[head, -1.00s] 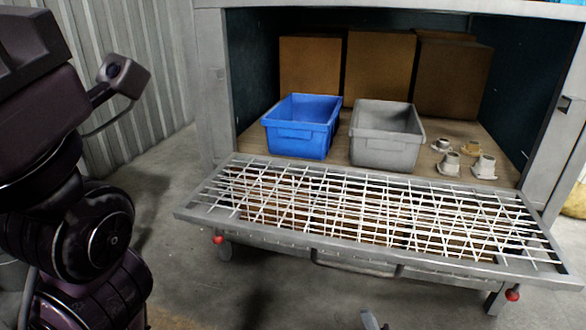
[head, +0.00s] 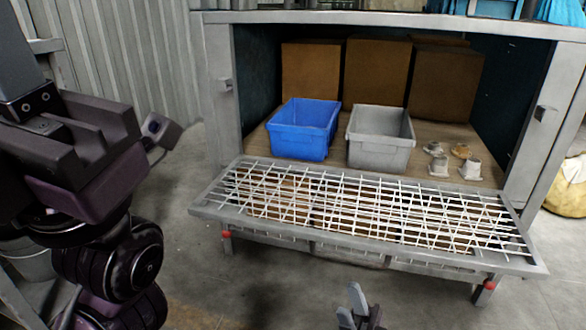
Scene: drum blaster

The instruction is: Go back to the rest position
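My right gripper (head: 362,309) shows at the bottom edge, in front of the blaster cabinet and below its grate. Its grey fingertips stand apart with a gap between them, and nothing shows between them. The rest of it is cut off by the frame. My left arm (head: 95,185) fills the left side, raised and bent, with dark links and a small block on a stalk. No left fingertips can be made out. Neither arm touches the cabinet.
The open cabinet holds a blue bin (head: 302,130), a grey bin (head: 380,138) and several small metal parts (head: 470,168). A slatted grate shelf (head: 240,210) juts out in front. A yellow sack (head: 568,188) is at the right. Bare concrete floor lies before the shelf.

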